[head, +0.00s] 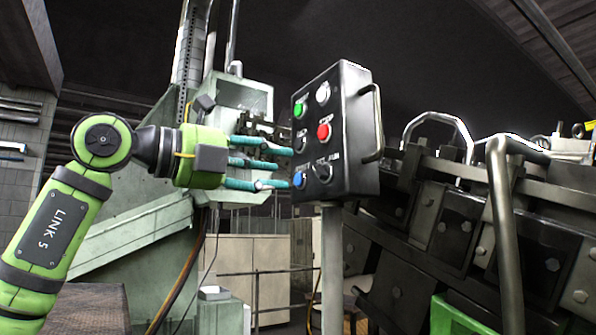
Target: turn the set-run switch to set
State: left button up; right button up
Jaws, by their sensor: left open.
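The control box (356,130) is a dark grey panel on a post. It has a green button, a white button, a red button, a blue button and dark knobs. The set-run switch (324,172) seems to be the black knob at the lower right of its face, under a small label; its position is too small to read. My left gripper (282,166) has teal fingers and is open and empty, left of the panel face. Its fingertips are near the blue button (299,180) and left of the switch; contact cannot be told. My right gripper is not in view.
A handle (378,122) sticks out from the box's right side. The post (331,265) stands below it. Heavy dark machinery (450,215) with bent metal bars fills the right. A pale green machine (135,235) stands behind my left arm.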

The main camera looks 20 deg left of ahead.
pick_arm(q)
jog(key=v, duration=0.5)
dwell(0.5)
